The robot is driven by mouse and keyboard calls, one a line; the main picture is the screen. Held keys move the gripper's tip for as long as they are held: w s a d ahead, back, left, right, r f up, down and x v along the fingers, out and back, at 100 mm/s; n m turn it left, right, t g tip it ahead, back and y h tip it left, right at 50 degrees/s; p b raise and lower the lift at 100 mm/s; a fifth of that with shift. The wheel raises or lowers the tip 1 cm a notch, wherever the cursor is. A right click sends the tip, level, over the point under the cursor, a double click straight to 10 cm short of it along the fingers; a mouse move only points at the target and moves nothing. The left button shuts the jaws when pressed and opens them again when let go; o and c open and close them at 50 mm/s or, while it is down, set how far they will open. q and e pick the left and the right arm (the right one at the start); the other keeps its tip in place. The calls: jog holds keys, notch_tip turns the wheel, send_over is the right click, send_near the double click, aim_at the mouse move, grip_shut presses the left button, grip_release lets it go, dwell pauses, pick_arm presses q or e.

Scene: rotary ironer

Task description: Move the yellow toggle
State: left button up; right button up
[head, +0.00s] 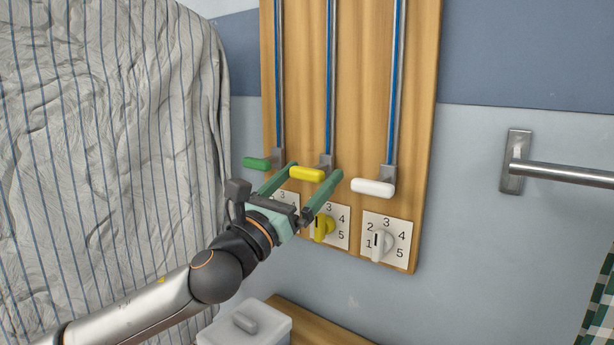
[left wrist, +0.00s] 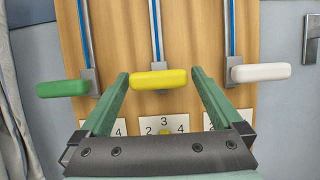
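The yellow toggle (head: 307,174) is a rounded bar on the middle of three vertical blue-lined rails on a wooden board (head: 352,90). In the left wrist view the yellow toggle (left wrist: 159,79) lies level between the two fingers. My left gripper (head: 316,172) is open, its green fingers pointing at the board on either side of the yellow toggle. In the left wrist view the left gripper (left wrist: 159,74) shows gaps between each finger and the toggle's ends. I cannot tell how deep the fingertips reach. My right gripper is not in view.
A green toggle (head: 257,163) and a white toggle (head: 373,187) sit on the neighbouring rails, close outside my fingers. Numbered dials, including a yellow knob (head: 323,227) and a white knob (head: 382,243), are below. Striped cloth (head: 105,150) hangs left; a metal bar (head: 565,172) is right.

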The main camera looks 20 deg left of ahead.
pick_arm(q)
jog(key=shift+r, duration=0.1)
jog(key=b+v, duration=0.2)
jog(key=v, duration=1)
jog(key=shift+s, duration=0.25)
jog(key=shift+a, duration=0.15)
